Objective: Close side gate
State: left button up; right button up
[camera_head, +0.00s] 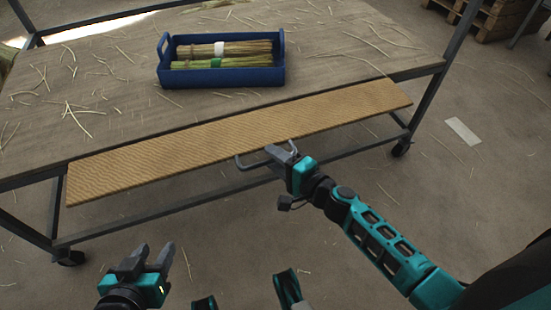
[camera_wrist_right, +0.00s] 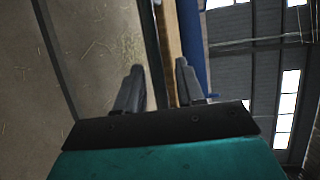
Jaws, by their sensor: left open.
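The side gate (camera_head: 237,127) is a long tan ribbed panel along the near side of the cart. It slopes outward and down from the deck, so it stands open. A grey wire handle (camera_head: 240,164) sticks out from the middle of its lower edge. My right gripper (camera_head: 280,152) is at this handle, its fingers over the handle's right part. In the right wrist view the fingers (camera_wrist_right: 158,88) stand apart; I cannot make out the handle between them. My left gripper (camera_head: 152,256) is open and empty, low at the left, apart from the gate.
A blue tray (camera_head: 222,76) with straw bundles sits on the cart deck (camera_head: 120,75), among loose straw. The cart's dark frame and wheels (camera_head: 399,149) stand around the gate. Pallets (camera_head: 490,20) are at the back right. The floor in front is largely clear.

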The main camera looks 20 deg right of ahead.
jog(key=shift+w, duration=0.1)
jog(key=shift+c, duration=0.3)
grip_shut()
dwell(0.4)
